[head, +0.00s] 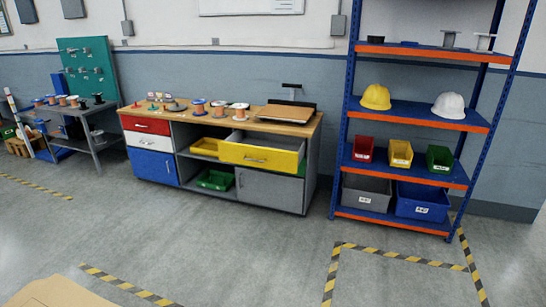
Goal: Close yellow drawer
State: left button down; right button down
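The yellow drawer (258,157) is in the upper right part of the wooden-topped workbench (215,124) in the head view. It is pulled out, its front standing forward of the bench face, and the grey inside shows behind the front. A metal handle shows on its yellow front. Nothing touches the drawer. Neither of my grippers is in view, so I cannot see whether they are open or shut.
Below the drawer is a grey cabinet door (270,190). A blue shelf rack (411,180) with helmets and bins stands right of the bench. Striped tape (130,287) marks the floor. A cardboard-coloured surface (60,293) is at the lower left. Floor before the bench is clear.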

aim_at(278, 152)
jog(key=i+l+z, duration=0.1)
jog(key=i+l, duration=0.65)
jog(key=i+l+z, duration=0.1)
jog(key=i, duration=0.5)
jog(key=i+l, duration=0.2)
jog(key=i, duration=0.45)
jog(key=i+j+z, duration=0.1)
jog(key=i+j, duration=0.15)
jog(key=i, duration=0.25)
jog(key=i+j+z, duration=0.1)
jog(key=i+j, duration=0.15)
jog(key=i, duration=0.25)
jog(key=i+j, duration=0.2)
jog(key=j, duration=0.2)
jog(key=i+j, duration=0.2)
jog(key=j, duration=0.2)
